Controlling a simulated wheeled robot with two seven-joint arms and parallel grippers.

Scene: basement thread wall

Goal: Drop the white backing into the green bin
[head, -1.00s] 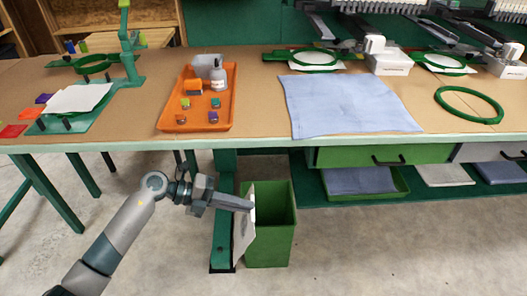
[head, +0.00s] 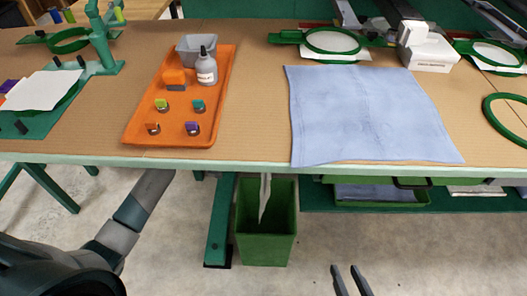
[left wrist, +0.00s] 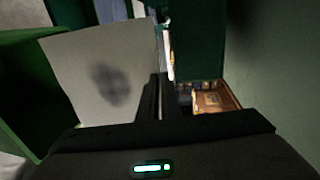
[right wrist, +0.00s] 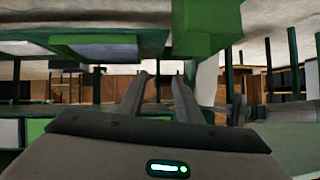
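The green bin (head: 266,245) stands on the floor under the table's front edge. The white backing (head: 264,198) shows nearly edge-on at the bin's mouth, its lower part within the bin's outline. In the left wrist view the backing (left wrist: 95,75) is a pale sheet with a dark smudge, reaching to my left gripper (left wrist: 158,82). That gripper's fingers are close together on its edge. In the head view the table hides the left gripper. My right gripper (head: 350,270) is open and empty, in front and to the right of the bin.
The table edge (head: 240,167) overhangs the left arm and bin. A green table leg (head: 221,225) stands just left of the bin. An orange tray (head: 220,100) and blue cloth (head: 360,115) lie on the table. Floor right of the bin is clear.

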